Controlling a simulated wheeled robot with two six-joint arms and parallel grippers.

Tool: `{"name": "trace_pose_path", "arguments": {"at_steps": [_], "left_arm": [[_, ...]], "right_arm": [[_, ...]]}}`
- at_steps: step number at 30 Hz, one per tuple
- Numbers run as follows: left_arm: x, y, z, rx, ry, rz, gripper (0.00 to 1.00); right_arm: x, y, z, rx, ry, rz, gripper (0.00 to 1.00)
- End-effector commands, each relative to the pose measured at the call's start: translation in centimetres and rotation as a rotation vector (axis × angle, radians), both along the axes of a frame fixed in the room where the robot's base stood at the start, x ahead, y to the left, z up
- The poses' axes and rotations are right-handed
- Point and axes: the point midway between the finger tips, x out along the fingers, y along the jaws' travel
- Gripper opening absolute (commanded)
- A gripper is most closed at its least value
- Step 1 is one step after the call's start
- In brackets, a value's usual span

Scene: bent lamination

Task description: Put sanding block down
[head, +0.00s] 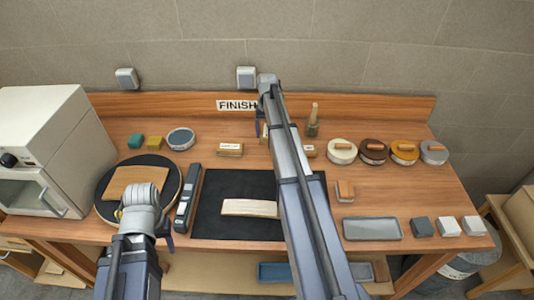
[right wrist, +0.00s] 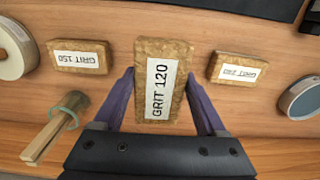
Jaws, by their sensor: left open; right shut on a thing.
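The sanding block labelled GRIT 120 (right wrist: 178,85) is brown and cork-like with a white label. My right gripper (right wrist: 165,95) is shut on it, with a purple finger on each side. In the head view my right gripper (head: 262,118) is at the back of the bench below the FINISH sign, and my arm hides most of the block. I cannot tell whether the block touches the bench. Two similar blocks lie on either side: GRIT 150 (right wrist: 66,57) and one with a less readable label (right wrist: 226,69). My left gripper (head: 142,222) is open at the front edge of the black turntable.
The wooden bench (head: 390,190) has a black mat (head: 215,222) with a pale strip (head: 250,208). A grey tray (head: 372,229) is at front right. A white oven (head: 50,140) stands left.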

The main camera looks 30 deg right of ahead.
Motion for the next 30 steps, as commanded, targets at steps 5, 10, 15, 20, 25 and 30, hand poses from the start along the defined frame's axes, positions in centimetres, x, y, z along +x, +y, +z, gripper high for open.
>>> {"name": "trace_pose_path", "arguments": {"at_steps": [5,10,15,20,25,30], "left_arm": [[0.0,0.0,-2.1,0.0,0.0,0.001,0.5],[0.0,0.0,-4.8,0.0,0.0,0.002,0.5],[0.0,0.0,-6.3,0.0,0.0,0.002,0.5],[0.0,0.0,-6.2,0.0,0.0,0.002,0.5],[0.0,0.0,-7.5,0.0,0.0,0.002,0.5],[0.0,0.0,-9.6,0.0,0.0,0.002,0.5]], "right_arm": [[0.0,0.1,-2.1,0.0,0.0,0.001,0.22],[0.0,0.1,-4.8,0.0,0.0,0.001,0.22],[0.0,0.1,-6.4,0.0,0.0,0.002,0.22],[0.0,0.1,-6.2,0.0,0.0,0.002,0.22],[0.0,0.1,-7.5,0.0,0.0,0.002,0.22],[0.0,0.1,-9.6,0.0,0.0,0.002,0.22]]}}
